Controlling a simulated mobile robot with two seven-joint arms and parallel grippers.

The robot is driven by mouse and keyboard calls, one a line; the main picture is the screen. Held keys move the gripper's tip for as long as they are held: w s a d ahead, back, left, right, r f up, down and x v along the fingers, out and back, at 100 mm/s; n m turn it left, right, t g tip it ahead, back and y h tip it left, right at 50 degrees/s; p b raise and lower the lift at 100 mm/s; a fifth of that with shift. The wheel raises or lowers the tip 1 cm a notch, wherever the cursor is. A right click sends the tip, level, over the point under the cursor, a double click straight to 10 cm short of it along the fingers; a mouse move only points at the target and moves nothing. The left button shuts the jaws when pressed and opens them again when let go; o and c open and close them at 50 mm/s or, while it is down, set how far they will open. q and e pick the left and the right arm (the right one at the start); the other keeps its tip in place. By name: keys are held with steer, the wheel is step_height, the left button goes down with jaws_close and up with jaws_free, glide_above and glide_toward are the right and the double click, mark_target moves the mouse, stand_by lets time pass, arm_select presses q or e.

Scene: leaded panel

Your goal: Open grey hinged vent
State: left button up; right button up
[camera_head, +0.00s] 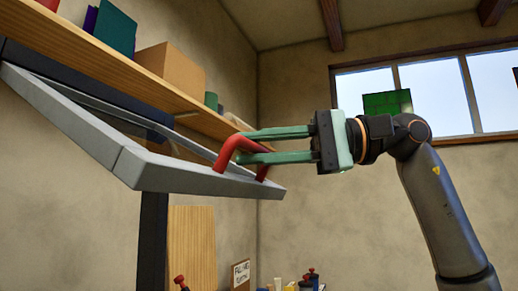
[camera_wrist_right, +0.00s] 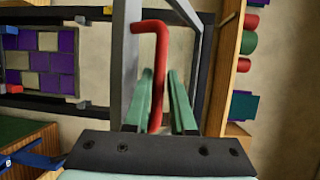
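The grey hinged vent (camera_head: 165,172) is a grey frame at the left of the head view. It stands tilted out from its dark surround, with a gap between them. A red bent handle (camera_head: 229,153) sits on its near bar; the handle also shows in the right wrist view (camera_wrist_right: 161,62). My right gripper (camera_head: 238,147) reaches in from the right with its green fingers apart. In the wrist view its fingers (camera_wrist_right: 160,85) lie on either side of the handle, with a gap on the right side. My left gripper is out of view.
A wooden shelf (camera_head: 120,75) with a cardboard box (camera_head: 168,68) and a teal block (camera_head: 115,28) runs above the vent. A dark post (camera_head: 152,240) stands below it. A purple and beige panel (camera_wrist_right: 40,60) shows in the wrist view.

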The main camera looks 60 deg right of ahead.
steer(key=o, duration=0.4)
steer(key=shift+w+f, duration=0.1)
steer(key=shift+w, duration=0.1)
steer(key=shift+s, duration=0.1)
steer(key=v, duration=1.2)
steer(key=shift+s+d, duration=0.1)
steer(key=shift+s, duration=0.1)
